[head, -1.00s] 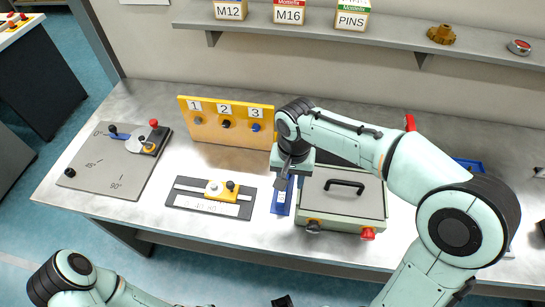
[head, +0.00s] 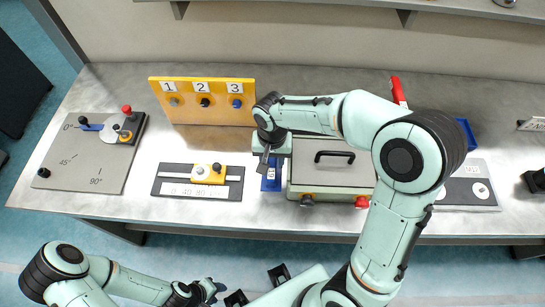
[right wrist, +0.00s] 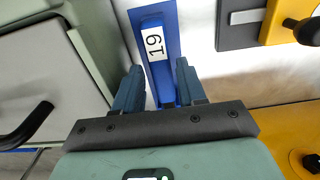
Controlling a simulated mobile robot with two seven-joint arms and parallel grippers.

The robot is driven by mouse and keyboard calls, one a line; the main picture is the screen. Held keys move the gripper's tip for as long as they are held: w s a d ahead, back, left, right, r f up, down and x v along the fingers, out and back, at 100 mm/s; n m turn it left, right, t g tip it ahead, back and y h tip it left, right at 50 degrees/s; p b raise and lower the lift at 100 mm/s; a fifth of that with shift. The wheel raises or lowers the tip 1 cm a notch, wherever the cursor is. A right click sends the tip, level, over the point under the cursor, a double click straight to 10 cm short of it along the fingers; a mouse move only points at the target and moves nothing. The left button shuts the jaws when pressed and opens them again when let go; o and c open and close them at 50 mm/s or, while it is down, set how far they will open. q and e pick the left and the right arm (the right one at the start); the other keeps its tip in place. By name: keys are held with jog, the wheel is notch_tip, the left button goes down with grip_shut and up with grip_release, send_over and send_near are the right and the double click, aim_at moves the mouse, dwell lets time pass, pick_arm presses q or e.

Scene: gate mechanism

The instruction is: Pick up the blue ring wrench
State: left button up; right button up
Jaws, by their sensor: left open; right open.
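A blue piece with a white label (head: 271,178) lies on the bench, left of the grey-green case. In the right wrist view it is a long blue bar marked 19 (right wrist: 155,62) on a wider blue backing (right wrist: 134,22). It fits the blue ring wrench, but no ring end shows; its near end is hidden by my gripper. My right gripper (head: 265,158) points down over it. In the wrist view its open fingers (right wrist: 157,88) stand on either side of the bar, with nothing visibly gripped. My left gripper (head: 208,291) is open and empty in front of the bench.
The case (head: 328,194) with a black handle stands close right of the blue piece. A slide gauge (head: 176,187) lies to the left. A yellow panel numbered 1 to 3 (head: 210,112) stands behind. An angle plate (head: 82,165) is at far left.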

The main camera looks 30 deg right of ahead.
aim_at(272, 163)
jog(key=shift+f, duration=1.6)
jog(key=shift+w, duration=0.1)
grip_shut()
jog(key=shift+r, duration=0.15)
